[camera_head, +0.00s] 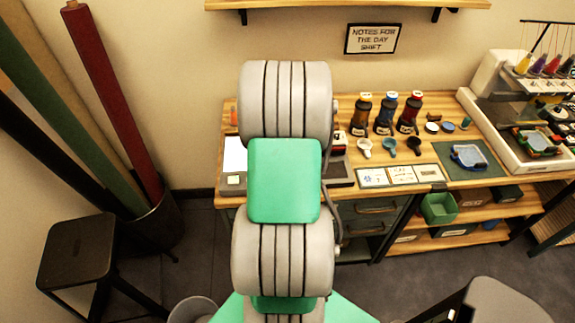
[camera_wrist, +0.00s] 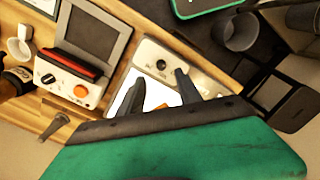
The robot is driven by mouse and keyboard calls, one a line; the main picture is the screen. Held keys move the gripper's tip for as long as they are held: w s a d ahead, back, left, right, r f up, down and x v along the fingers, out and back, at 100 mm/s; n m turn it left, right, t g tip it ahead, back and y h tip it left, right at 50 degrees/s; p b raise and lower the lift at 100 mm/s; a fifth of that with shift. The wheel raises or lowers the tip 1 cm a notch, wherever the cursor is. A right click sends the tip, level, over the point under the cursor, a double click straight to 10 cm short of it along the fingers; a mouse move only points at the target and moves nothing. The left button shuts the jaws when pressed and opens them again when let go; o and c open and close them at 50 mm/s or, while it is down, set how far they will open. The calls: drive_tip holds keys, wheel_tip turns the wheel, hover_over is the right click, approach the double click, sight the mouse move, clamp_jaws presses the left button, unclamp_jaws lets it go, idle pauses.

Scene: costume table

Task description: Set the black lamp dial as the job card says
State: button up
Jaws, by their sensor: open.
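A pale box with a bright white panel (camera_head: 235,155) sits at the table's left end. In the wrist view its black round dial (camera_wrist: 161,65) is on the pale face, just beyond my fingertips. My gripper (camera_wrist: 160,77) is open and empty, its two dark fingers apart over the box; I see no contact with the dial. Another black dial (camera_wrist: 48,79) is beside an orange knob (camera_wrist: 80,91) on a white-fronted device to the left. Three small cards (camera_head: 401,174) lie at the table's front edge; their marks are too small to read. My arm hides my gripper in the head view.
Several dark bottles (camera_head: 385,114) and small cups (camera_head: 388,146) stand mid-table. A sewing machine (camera_head: 500,75) fills the right end. A stool (camera_head: 78,250) and fabric rolls (camera_head: 115,95) are at left.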

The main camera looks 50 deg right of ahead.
wheel_tip(320, 180, down, 8)
drive_tip(key=shift+w+a+r+p, duration=0.1)
drive_tip(key=shift+r+p, duration=0.15)
drive_tip(key=shift+p, duration=0.4)
drive_tip(key=shift+c, duration=0.3)
clamp_jaws()
